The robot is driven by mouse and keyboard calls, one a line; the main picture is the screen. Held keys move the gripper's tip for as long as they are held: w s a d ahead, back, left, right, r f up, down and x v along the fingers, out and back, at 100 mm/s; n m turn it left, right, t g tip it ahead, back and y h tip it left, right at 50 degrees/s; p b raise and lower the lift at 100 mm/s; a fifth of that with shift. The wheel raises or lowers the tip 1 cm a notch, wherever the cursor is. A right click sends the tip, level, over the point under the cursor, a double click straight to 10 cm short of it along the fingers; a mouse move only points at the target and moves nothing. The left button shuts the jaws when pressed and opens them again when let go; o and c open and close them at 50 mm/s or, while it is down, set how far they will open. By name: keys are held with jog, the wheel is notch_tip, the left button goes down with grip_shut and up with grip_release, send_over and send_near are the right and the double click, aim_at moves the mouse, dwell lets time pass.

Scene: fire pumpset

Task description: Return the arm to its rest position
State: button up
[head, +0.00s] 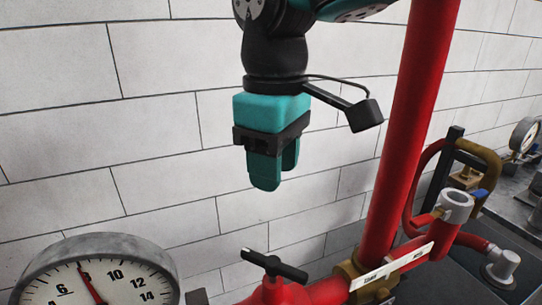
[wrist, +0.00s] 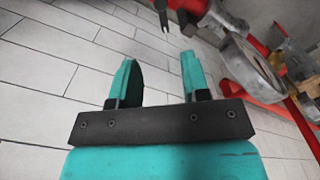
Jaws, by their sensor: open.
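My gripper (head: 274,172) hangs pointing down in front of the white block wall in the head view, left of the tall red pipe. Its teal fingers hold nothing. In the wrist view my gripper (wrist: 160,85) shows two teal fingers set apart with an empty gap between them. It is above and apart from the red valve with the black handle (head: 274,266). The upper part of my arm is cut off by the top edge of the head view.
A tall red pipe (head: 407,130) stands right of my gripper. A round pressure gauge (head: 92,275) is at the lower left. A smaller gauge (head: 525,134) and red and brass fittings are at the right. The white wall (head: 60,130) is bare behind.

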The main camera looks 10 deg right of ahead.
jog(key=s+d+f+m+y+b, duration=0.4)
jog(key=s+d+f, duration=0.6)
jog(key=f, duration=0.3)
jog(key=shift+s+d+b, duration=0.15)
jog(key=shift+s+b, duration=0.15)
jog(key=shift+s, duration=0.1)
dwell(1.8)
